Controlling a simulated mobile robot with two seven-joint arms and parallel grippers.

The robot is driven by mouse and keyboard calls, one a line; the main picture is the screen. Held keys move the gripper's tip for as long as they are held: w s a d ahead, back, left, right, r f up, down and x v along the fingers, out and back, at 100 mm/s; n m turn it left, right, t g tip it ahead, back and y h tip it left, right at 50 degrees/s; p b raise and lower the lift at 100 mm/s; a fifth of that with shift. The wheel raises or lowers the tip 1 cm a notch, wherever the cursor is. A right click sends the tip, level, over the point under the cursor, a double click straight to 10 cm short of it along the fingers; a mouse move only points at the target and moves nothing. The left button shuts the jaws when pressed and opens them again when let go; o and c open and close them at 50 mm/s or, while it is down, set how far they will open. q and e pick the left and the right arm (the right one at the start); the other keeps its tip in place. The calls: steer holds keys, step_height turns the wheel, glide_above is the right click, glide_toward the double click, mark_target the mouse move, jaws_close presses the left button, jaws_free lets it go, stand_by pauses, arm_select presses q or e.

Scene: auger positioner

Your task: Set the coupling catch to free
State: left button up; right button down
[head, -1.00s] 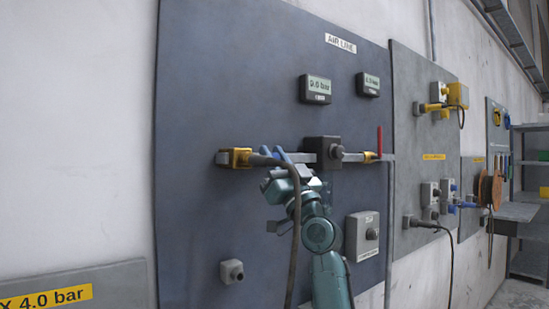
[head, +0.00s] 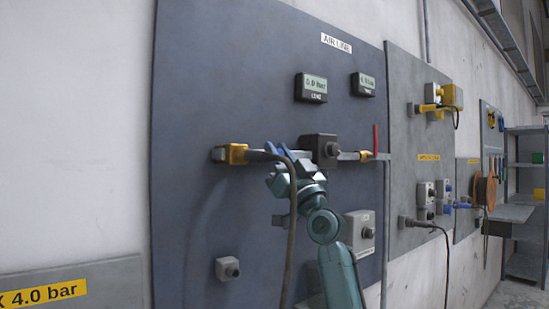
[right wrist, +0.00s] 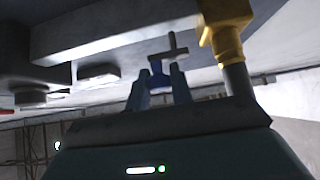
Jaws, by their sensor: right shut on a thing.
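My right gripper (head: 284,152) is at the air line, just right of the yellow coupling (head: 234,154), with the dark hose passing in front of it. In the right wrist view its two blue fingers (right wrist: 159,82) close on a small blue piece (right wrist: 158,74), which I take to be the coupling catch. A grey cross-shaped bar (right wrist: 169,50) rises from that piece. The yellow coupling also shows in the right wrist view (right wrist: 226,22), right of the fingers and apart from them. The catch is hidden behind the gripper in the head view. My left gripper is out of view.
On the blue-grey panel (head: 200,80) are a dark valve block (head: 320,149), a red lever (head: 376,140) and two gauges (head: 312,87). The hose (head: 291,220) hangs down past my right arm. Another panel (head: 410,70) stands to the right.

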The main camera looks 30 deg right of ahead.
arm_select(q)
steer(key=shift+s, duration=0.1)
arm_select(e)
steer(key=shift+d+h, duration=0.15)
steer(key=shift+h, duration=0.15)
steer(key=c, duration=1.5)
jaws_free()
steer(key=shift+d, duration=0.1)
steer(key=shift+c, duration=0.2)
steer(key=shift+s+f, duration=0.1)
steer(key=shift+f, duration=0.1)
arm_select(q)
steer(key=b, duration=0.1)
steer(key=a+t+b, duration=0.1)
steer(key=b, duration=0.1)
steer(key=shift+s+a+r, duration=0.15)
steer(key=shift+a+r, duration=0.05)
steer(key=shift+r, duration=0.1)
arm_select(e)
steer(key=v, duration=1.2)
steer(key=shift+s+f, duration=0.25)
steer(key=shift+f, duration=0.05)
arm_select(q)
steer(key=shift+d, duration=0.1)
